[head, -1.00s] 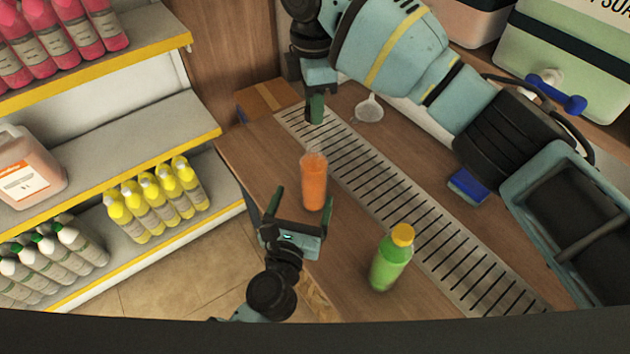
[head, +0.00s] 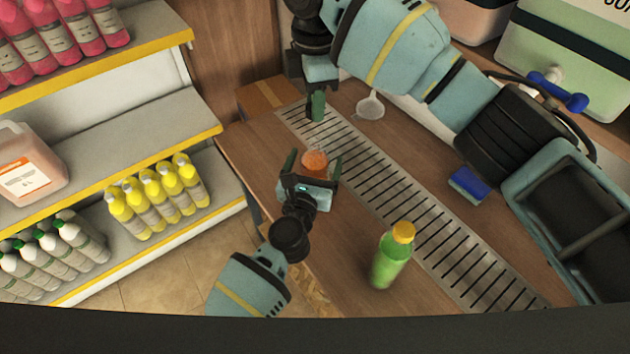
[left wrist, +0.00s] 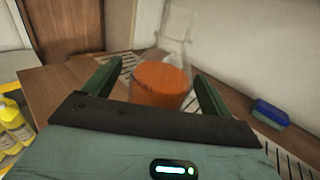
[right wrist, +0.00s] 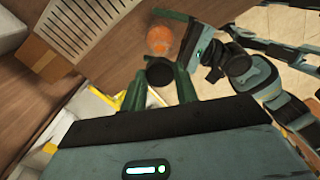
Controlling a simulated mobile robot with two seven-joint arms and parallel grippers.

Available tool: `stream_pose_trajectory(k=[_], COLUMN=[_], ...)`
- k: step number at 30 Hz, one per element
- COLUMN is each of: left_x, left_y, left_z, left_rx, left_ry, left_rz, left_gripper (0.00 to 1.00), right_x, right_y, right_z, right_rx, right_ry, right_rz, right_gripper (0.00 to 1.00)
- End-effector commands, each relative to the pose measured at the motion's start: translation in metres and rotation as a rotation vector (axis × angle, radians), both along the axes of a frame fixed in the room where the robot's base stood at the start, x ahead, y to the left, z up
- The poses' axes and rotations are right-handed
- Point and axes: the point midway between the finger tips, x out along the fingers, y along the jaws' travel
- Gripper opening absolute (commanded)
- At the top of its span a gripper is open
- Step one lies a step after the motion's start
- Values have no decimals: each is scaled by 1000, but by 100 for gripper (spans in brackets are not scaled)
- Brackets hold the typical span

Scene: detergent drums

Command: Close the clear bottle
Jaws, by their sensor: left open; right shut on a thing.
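The clear bottle (head: 315,159), filled with orange liquid, stands upright on the wooden counter. In the left wrist view its clear, uncapped-looking upper part rises above the orange (left wrist: 160,82). My left gripper (head: 313,165) is open, with one finger on each side of the bottle; its body hides the bottle's lower part. My right gripper (head: 316,107) is farther back, above the metal grate. In the right wrist view it is shut on a round black cap (right wrist: 160,72). The cap is hard to make out in the head view.
A green bottle with a yellow cap (head: 392,256) stands on the counter at front right. A funnel (head: 369,106) and a blue sponge (head: 468,184) lie beyond the grate (head: 390,195). Shelves with yellow bottles (head: 157,192) stand at left.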

Motion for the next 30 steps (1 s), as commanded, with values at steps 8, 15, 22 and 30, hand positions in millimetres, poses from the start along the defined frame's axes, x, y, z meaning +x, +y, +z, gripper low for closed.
stream_pose_trajectory(k=[8, 15, 22, 30], left_x=[17, 19, 18, 18], left_y=[-5, -5, -5, -5], left_z=[0, 0, 0, 0], left_rx=[0, -1, -1, -1], left_ry=[0, 0, 0, 0], left_rz=[-1, 0, 0, 0], left_gripper=[85, 85, 65, 30], right_x=[0, 0, 0, 0], right_y=[0, 0, 0, 0], right_z=[0, 0, 0, 0], right_rx=[0, 0, 0, 0], right_ry=[0, 0, 0, 0], right_rz=[0, 0, 0, 0], right_gripper=[9, 9, 9, 9])
